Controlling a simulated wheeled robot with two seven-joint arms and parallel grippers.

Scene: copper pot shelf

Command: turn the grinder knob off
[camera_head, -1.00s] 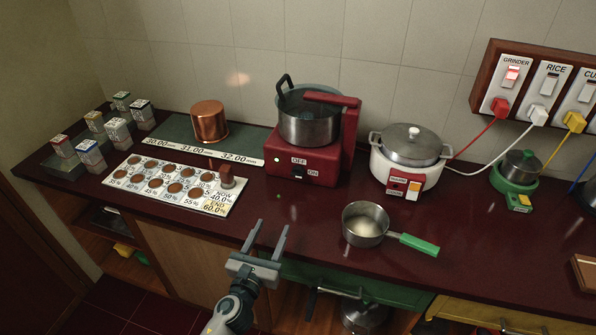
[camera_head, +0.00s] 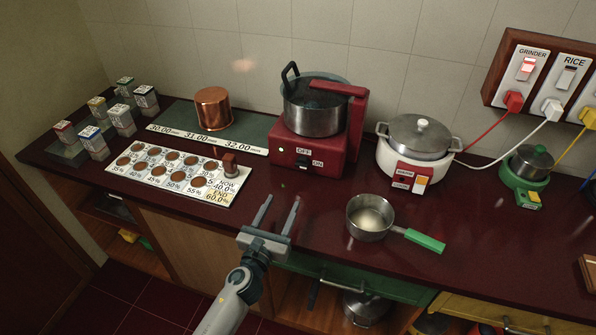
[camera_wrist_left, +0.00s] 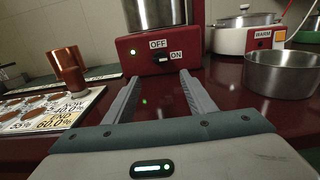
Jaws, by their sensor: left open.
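The red grinder (camera_head: 345,133) stands at the back of the dark red counter with a steel bowl (camera_head: 314,112) on top. Its small black knob (camera_head: 302,163) sits on the front between OFF and ON labels; the knob also shows in the left wrist view (camera_wrist_left: 161,57). My right gripper does not show.
A steel saucepan (camera_head: 369,217) with a green handle lies right of my left gripper. A white rice cooker (camera_head: 416,148) stands right of the grinder. A chart board (camera_head: 180,172) lies to the left. The counter between gripper and grinder is clear.

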